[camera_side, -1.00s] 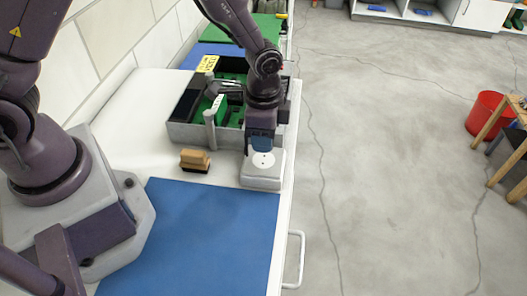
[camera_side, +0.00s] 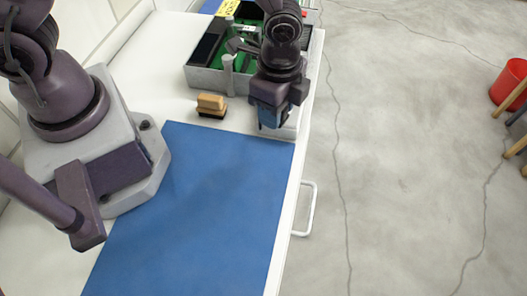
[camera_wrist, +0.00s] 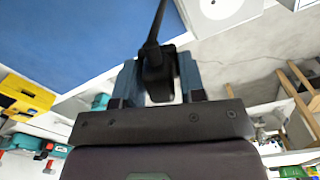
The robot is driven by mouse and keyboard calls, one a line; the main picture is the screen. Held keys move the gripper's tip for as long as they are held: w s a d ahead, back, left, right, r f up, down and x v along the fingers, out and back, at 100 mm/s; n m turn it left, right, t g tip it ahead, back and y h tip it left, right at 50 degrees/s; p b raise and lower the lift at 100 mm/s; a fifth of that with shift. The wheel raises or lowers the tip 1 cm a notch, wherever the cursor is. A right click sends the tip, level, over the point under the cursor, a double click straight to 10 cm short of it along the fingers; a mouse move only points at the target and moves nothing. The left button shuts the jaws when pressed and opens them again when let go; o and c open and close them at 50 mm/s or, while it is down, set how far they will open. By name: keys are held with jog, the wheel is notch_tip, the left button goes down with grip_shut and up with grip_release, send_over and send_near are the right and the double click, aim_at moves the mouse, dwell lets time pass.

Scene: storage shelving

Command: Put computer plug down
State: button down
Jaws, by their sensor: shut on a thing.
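My gripper (camera_wrist: 158,78) is shut on a black computer plug (camera_wrist: 156,72) in the wrist view. The plug sits between the two blue fingers, and its black cable runs up from it. In the side view my gripper (camera_side: 270,116) hangs above the white worktop (camera_side: 168,62), just beyond the far right corner of a blue mat (camera_side: 205,200). The plug cannot be made out there. A white device (camera_side: 292,132) stands behind the gripper and is mostly hidden by it; a white box with a round mark (camera_wrist: 218,10) shows at the top of the wrist view.
A wooden brush (camera_side: 211,103) lies left of my gripper. A grey tray (camera_side: 205,78) with green and black contents and an upright grey post (camera_side: 228,75) stand behind. The blue mat is bare. The worktop's right edge, with a white handle (camera_side: 309,210), is close.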

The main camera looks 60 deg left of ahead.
aim_at(260, 170)
jog(key=s+d+f+m, duration=0.1)
jog(key=s+f+m, duration=0.2)
jog(key=s+d+f+m, duration=0.1)
jog(key=s+m, duration=0.1)
jog(key=shift+s+d+f, duration=0.15)
jog(key=shift+d+f, duration=0.1)
jog(key=shift+d, duration=0.05)
jog(key=shift+f, duration=2.1)
jog(key=shift+f, duration=0.6)
jog(key=c, duration=0.7)
grip_release()
jog(key=shift+r, duration=0.1)
